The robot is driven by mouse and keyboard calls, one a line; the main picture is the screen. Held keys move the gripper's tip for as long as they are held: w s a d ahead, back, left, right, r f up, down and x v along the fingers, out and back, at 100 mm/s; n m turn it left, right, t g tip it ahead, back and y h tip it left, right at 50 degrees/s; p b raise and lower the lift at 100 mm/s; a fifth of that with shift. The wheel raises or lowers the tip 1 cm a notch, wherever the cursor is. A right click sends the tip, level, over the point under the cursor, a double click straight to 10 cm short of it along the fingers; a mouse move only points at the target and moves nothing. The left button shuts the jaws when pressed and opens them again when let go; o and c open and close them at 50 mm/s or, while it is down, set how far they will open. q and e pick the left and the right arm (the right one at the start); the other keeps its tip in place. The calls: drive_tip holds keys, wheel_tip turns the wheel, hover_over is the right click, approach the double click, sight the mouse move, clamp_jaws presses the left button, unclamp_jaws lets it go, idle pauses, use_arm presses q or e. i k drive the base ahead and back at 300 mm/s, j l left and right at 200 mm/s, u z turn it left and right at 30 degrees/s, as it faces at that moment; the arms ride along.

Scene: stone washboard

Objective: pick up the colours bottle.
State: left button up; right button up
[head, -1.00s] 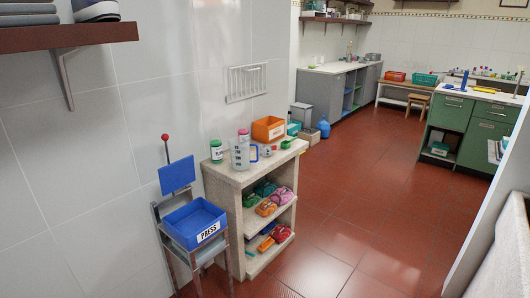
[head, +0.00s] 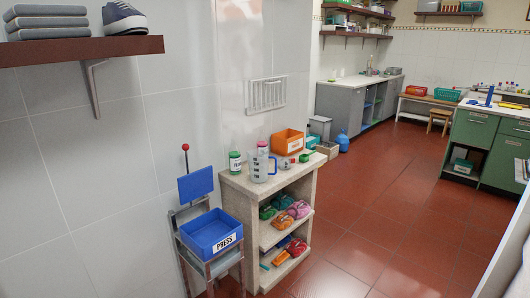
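Two bottles stand at the back of a stone shelf unit (head: 232,184). One bottle (head: 235,163) is white with a green cap and green lower edge; its label is too small to read surely. The other bottle (head: 263,147) has a pink cap and is partly hidden behind a clear measuring jug (head: 257,168) with a blue handle. I cannot tell from the labels which is the colours bottle. Neither of my grippers is in view.
An orange bin (head: 287,143) and small items share the top. Coloured shoes or cloths fill the lower shelves. A blue PRESS tray (head: 209,233) on a metal stand is left of the unit. A wall shelf (head: 75,50) juts out upper left. Red floor (head: 390,215) is clear at right.

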sight(262, 141)
drive_tip(key=i+l+z, duration=0.3)
drive_tip(key=i, duration=0.25)
drive_tip(key=i+l+z, duration=0.15)
drive_tip(key=i+z, duration=0.15)
drive_tip(key=i, duration=0.25)
drive_tip(key=i+z, duration=0.3)
drive_tip(key=i, duration=0.25)
drive_tip(key=i+u, duration=0.2)
drive_tip(key=i, duration=0.2)
drive_tip(key=i+l+u, duration=0.25)
drive_tip(key=i, duration=0.15)
drive_tip(key=i+l+u, duration=0.2)
drive_tip(key=i, duration=0.2)
drive_tip(key=i+l+u, duration=0.2)
drive_tip(key=u, duration=0.3)
drive_tip(key=i+l+u, duration=0.45)
drive_tip(key=k+j, duration=0.05)
drive_tip(key=j, duration=0.05)
